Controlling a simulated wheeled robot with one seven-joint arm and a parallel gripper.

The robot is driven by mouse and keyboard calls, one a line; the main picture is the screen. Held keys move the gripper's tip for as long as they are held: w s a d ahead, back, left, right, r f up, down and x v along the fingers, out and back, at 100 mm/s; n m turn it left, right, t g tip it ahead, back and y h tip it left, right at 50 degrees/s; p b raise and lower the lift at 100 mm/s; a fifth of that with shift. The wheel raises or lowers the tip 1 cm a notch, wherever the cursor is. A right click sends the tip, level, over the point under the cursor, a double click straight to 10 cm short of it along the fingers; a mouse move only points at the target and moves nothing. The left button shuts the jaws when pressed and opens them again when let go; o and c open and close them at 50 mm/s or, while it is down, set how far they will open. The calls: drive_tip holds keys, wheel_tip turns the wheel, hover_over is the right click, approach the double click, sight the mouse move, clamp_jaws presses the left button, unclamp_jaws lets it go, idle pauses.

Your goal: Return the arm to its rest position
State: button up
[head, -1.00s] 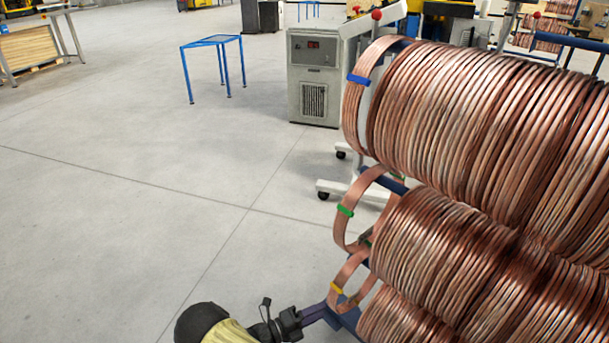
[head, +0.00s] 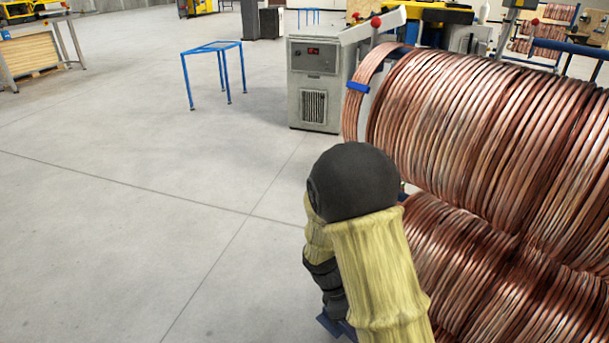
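My arm, in a yellow sleeve with a black rounded joint, stands at the bottom middle of the head view, in front of the rack of copper tube coils. The dark end of my gripper (head: 334,303) points down at the lower left of the sleeve. Its fingers cannot be made out, so I cannot tell whether it is open or holds anything. A lower copper coil (head: 470,260) is partly covered by my arm.
A grey machine cabinet (head: 314,85) stands behind the coils, to the left. A blue metal frame table (head: 213,47) stands farther left. A wooden-sided bench (head: 28,52) is at the far left. The concrete floor left of my arm is clear.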

drive_tip(key=s+d+r+m+t+y, duration=0.2)
drive_tip(key=s+r+m+t+y, duration=0.1)
drive_tip(key=r+m, duration=0.4)
drive_tip(key=s+d+r+m+t+y, duration=0.25)
drive_tip(key=r+m, duration=0.25)
drive_tip(key=m, duration=0.4)
wheel_tip(320, 180, up, 28)
drive_tip(key=a+p, duration=0.1)
drive_tip(key=p, duration=2.7)
drive_tip(key=shift+n+p, duration=0.3)
drive_tip(key=shift+p, duration=0.05)
drive_tip(key=shift+w+a+g+h, duration=0.1)
drive_tip(key=shift+g+h, duration=0.15)
drive_tip(key=shift+c, duration=0.4)
drive_tip(key=shift+w, duration=0.1)
